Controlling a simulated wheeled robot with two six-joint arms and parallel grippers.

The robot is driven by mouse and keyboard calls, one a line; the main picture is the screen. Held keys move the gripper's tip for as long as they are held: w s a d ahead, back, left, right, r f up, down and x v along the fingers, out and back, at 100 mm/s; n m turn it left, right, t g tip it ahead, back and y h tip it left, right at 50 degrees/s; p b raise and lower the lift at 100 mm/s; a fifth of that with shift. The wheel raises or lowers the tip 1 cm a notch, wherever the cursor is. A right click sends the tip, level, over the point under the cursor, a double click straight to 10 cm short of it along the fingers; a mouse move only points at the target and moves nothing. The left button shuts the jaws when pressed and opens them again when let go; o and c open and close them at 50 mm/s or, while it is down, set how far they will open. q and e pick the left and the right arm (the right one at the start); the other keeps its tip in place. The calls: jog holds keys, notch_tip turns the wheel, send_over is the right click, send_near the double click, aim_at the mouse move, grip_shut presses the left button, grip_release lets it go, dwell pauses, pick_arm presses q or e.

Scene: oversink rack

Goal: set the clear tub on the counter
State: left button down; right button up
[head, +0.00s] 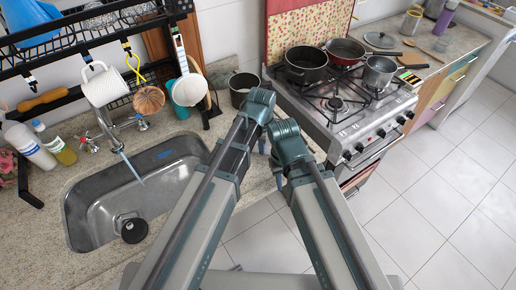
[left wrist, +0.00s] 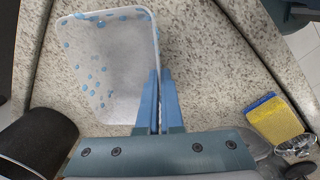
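The clear tub (left wrist: 112,62) shows in the left wrist view as a translucent box with blue dots, over the speckled counter (left wrist: 215,75). My left gripper (left wrist: 160,100) has its two blue fingers close together on the tub's right wall, with the rim between them. I cannot tell whether the tub's bottom touches the counter. In the head view my arms hide the tub and most of both grippers. Only a small part of my right gripper (head: 278,175) shows beside the right arm, and its finger opening is hidden.
A yellow and blue sponge (left wrist: 274,120) lies right of the left gripper. A dark pot (head: 243,88) stands on the counter by the stove (head: 340,105). The sink (head: 135,190) is at left, below a loaded dish rack (head: 80,45). The counter's front edge is close by.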

pick_arm(q)
jog(key=shift+d+r, duration=0.1)
jog(key=shift+d, duration=0.05)
jog(key=shift+f, duration=0.25)
jog(key=c, duration=1.1)
grip_release()
jog(key=shift+r, duration=0.1)
jog(key=shift+r, duration=0.15)
jog(key=r+p, duration=0.8)
jog(key=s+r+p, duration=0.1)
jog(key=r+p, duration=0.3)
